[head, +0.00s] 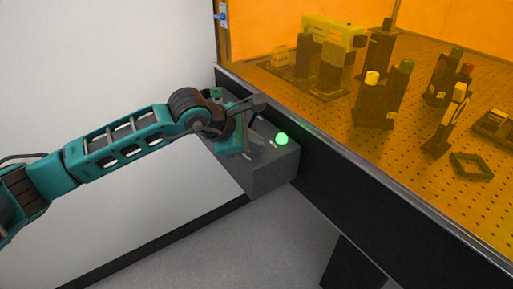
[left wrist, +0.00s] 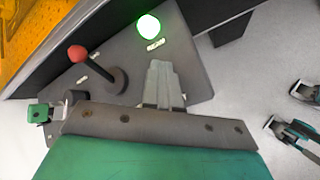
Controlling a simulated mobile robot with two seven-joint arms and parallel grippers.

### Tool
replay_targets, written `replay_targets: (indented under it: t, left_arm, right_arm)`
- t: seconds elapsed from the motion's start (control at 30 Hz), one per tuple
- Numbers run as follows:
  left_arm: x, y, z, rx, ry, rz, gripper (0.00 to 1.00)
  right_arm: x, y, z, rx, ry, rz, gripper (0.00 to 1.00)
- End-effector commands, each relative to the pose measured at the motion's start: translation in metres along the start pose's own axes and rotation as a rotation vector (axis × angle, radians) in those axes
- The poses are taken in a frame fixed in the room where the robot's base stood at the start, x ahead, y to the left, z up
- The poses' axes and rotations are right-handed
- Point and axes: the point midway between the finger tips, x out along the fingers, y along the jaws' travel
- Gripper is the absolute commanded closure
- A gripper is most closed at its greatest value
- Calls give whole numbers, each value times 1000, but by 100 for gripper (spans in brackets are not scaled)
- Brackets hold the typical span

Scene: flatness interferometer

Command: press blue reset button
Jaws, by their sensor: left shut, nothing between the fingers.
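The grey control box (head: 272,170) is fixed to the side of the dark table edge, with a lit green button or lamp (head: 282,139) on its top. The same lit green dome shows in the left wrist view (left wrist: 148,26). My left gripper (left wrist: 163,66) is shut and empty, its fingertips over the box's top face, below the green dome in that view. In the head view, the left gripper (head: 253,153) is small and partly hidden behind its own wrist. I cannot make out a blue button on the box; the fingers or wrist may hide it. My right gripper is not identifiable.
A red ball-topped lever (left wrist: 77,53) stands on the box, left of my fingers in the wrist view. A green piece (left wrist: 37,113) is farther left. An orange-tinted enclosure (head: 270,40) covers the perforated table (head: 400,175). The floor in front is clear.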

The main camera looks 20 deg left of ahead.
Motion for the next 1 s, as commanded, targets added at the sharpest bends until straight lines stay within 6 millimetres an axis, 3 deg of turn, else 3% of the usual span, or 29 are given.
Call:
replay_targets:
  t: [0.73,1.0]
  left_arm:
    - [-13,10,9,0,0,0,100]
    - [-30,22,22,0,0,0,100]
  right_arm:
    - [-5,0,-7,0,0,0,19]
    - [-12,0,-18,0,0,0,19]
